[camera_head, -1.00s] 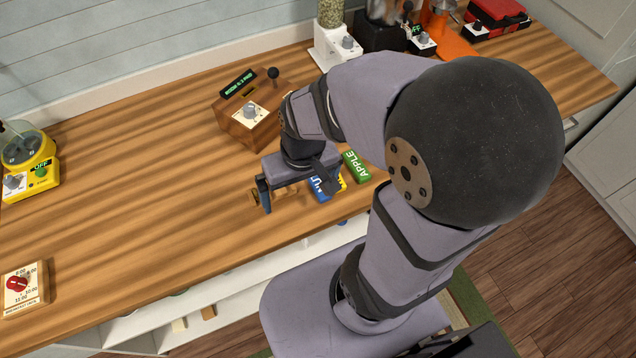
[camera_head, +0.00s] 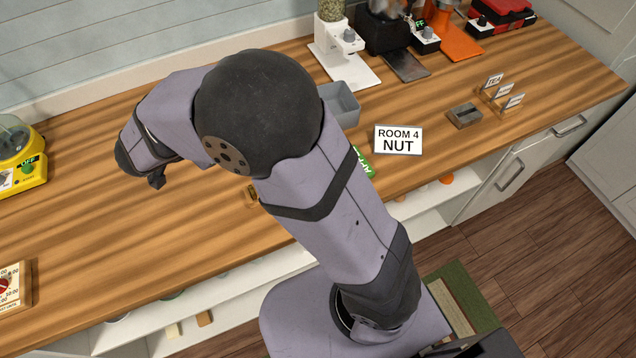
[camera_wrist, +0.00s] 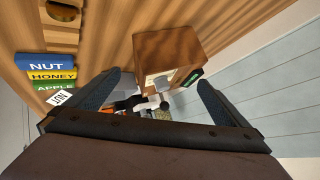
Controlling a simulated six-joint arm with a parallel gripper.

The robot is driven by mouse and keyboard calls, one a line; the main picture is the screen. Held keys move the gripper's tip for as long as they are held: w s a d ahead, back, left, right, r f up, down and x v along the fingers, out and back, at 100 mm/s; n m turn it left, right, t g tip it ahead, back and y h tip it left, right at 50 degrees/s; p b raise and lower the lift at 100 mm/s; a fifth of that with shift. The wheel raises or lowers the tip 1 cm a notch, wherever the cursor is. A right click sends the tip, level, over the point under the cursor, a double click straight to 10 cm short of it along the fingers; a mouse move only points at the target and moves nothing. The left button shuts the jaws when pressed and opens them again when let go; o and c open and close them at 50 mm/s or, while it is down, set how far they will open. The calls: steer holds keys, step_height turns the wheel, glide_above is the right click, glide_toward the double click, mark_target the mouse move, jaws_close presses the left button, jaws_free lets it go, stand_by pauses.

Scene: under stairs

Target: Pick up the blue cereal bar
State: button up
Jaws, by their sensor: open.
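The blue cereal bar (camera_wrist: 47,63), marked NUT, lies at the left of the wrist view. It is beside the yellow HONEY bar (camera_wrist: 52,76) and the green APPLE bar (camera_wrist: 54,87). In the head view my arm hides the blue and yellow bars; part of the green bar (camera_head: 368,165) shows past my arm. My gripper (camera_wrist: 160,78) is open, its two fingers well apart with nothing held between them. The blue bar is outside the fingers, to the left in the wrist view. In the head view my gripper is mostly hidden behind my arm.
A wooden box (camera_wrist: 168,45) with a dial and display is ahead in the wrist view. A ROOM 4 NUT card (camera_head: 398,140) and a grey bin (camera_head: 341,104) stand right of my arm. A yellow appliance (camera_head: 20,165) is far left. The counter's left middle is clear.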

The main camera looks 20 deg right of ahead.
steer(key=s+d+f+g+h, duration=0.1)
steer(key=s+f, duration=0.1)
steer(key=s+d+f+m+g+h, duration=0.1)
steer(key=s+f, duration=0.1)
steer(key=s, duration=0.1)
steer(key=s+d+f+m+g+h+b, duration=0.1)
steer(key=s+d+f+g, duration=0.1)
steer(key=shift+s+f, duration=0.3)
steer(key=shift+f, duration=0.05)
steer(key=s+d+f+g+h, duration=0.1)
steer(key=s, duration=0.1)
steer(key=s+d+f+m+g+h, duration=0.1)
steer(key=s+d, duration=0.1)
steer(key=s+d+f+g+h+b, duration=0.1)
steer(key=s+h, duration=0.1)
steer(key=shift+s+d+m+g, duration=0.3)
steer(key=shift+s+d, duration=0.1)
steer(key=shift+w+r+p+x, duration=0.15)
steer(key=shift+p+x, duration=0.7)
steer(key=shift+x, duration=0.8)
steer(key=shift+w+r+p+x, duration=0.1)
steer(key=shift+p+x, duration=0.7)
steer(key=shift+x, duration=0.8)
steer(key=shift+d+f, duration=0.35)
steer(key=shift+d, duration=0.15)
steer(key=c, duration=1.1)
